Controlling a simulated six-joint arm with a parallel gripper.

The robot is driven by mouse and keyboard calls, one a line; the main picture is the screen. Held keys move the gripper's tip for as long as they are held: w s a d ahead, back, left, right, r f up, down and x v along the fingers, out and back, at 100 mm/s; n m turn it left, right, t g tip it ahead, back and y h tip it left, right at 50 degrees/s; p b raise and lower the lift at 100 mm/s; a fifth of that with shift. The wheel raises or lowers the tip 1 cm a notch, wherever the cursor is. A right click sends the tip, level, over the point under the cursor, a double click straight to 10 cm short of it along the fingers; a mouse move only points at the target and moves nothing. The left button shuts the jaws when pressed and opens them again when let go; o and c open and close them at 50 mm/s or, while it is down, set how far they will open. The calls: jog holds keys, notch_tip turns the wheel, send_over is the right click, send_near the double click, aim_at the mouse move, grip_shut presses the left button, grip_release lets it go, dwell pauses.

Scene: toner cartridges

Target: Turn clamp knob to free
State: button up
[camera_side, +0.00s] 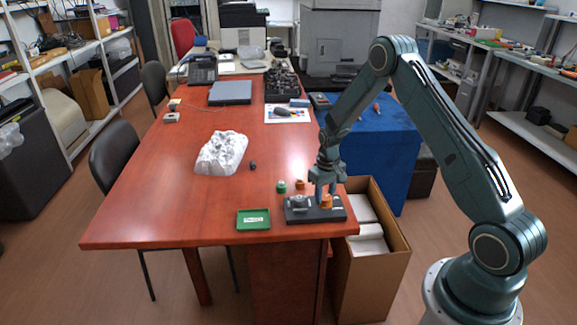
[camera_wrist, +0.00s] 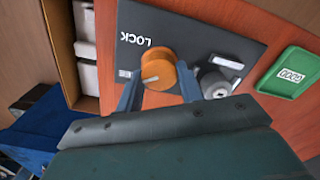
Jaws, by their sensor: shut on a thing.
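The orange clamp knob (camera_wrist: 159,67) stands on a dark plate (camera_wrist: 195,40) with the word LOCK, upside down in the wrist view. A short pale line on the knob's face lies roughly level in that view, pointing toward a small white label on the left. My gripper (camera_wrist: 160,88) has a finger on each side of the knob and is shut on it. In the side view my gripper (camera_side: 324,190) reaches straight down over the knob (camera_side: 326,202) at the plate's right part. The plate (camera_side: 315,216) sits near the table's front right corner.
A grey keyed cylinder (camera_wrist: 213,84) stands beside the knob. A green tray (camera_side: 254,220) lies left of the plate. A green piece (camera_side: 281,187) and an orange piece (camera_side: 300,185) stand behind it. An open cardboard box (camera_side: 373,270) is beside the table. A white crumpled mass (camera_side: 221,153) lies farther back.

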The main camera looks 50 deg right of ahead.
aim_at(325, 196)
jog(key=shift+n, duration=1.1)
jog(key=o, duration=1)
jog(key=shift+r, duration=0.2)
notch_tip(325, 196, up, 14)
jog(key=shift+f, duration=0.25)
